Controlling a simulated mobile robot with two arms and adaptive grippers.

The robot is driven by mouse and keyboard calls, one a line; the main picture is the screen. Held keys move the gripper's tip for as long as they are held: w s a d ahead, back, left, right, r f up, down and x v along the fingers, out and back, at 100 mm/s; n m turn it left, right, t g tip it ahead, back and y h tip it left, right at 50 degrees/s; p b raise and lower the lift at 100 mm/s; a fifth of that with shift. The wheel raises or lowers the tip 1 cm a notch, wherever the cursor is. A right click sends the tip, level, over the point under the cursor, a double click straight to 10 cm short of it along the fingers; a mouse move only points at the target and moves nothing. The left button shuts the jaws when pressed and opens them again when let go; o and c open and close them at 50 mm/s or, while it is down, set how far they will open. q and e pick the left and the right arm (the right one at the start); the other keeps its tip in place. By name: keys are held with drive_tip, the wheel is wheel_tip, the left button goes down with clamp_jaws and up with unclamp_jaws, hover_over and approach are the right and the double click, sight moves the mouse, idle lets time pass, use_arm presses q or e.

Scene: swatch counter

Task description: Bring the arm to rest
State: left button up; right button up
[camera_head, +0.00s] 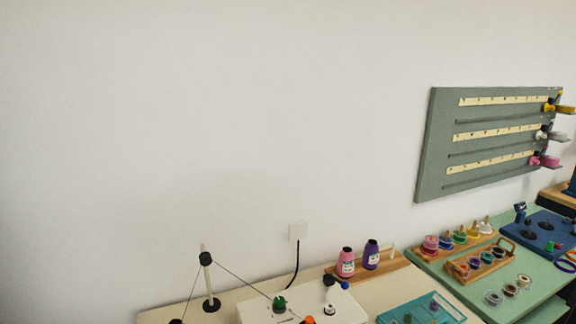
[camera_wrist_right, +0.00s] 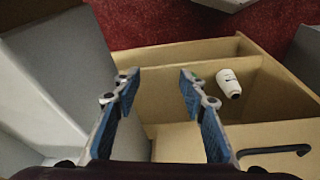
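My right gripper (camera_wrist_right: 155,95) shows in the right wrist view with its two blue-padded fingers well apart and nothing between them. It is over an open wooden shelf unit (camera_wrist_right: 160,52), and I cannot tell how far above. My left gripper is not in the head view, and neither arm shows there.
A green table (camera_head: 440,276) with spool racks stands right, below a wall board (camera_head: 434,150). A white bottle (camera_wrist_right: 228,83) lies in the shelf unit.

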drive_tip(key=s+f+g+b, duration=0.1)
drive_tip(key=s+f, duration=0.2)
drive_tip(key=f, duration=0.7)
drive_tip(key=s+f+b, duration=0.2)
drive_tip(key=s+f, duration=0.2)
drive_tip(key=f, duration=0.5)
drive_tip(key=s+d+f+b, duration=0.2)
drive_tip(key=s+d+f, duration=0.1)
drive_tip(key=s+f, duration=0.9)
drive_tip(key=shift+s+d+g, duration=0.2)
drive_tip(key=shift+s+g, duration=0.2)
drive_tip(key=shift+s, duration=0.15)
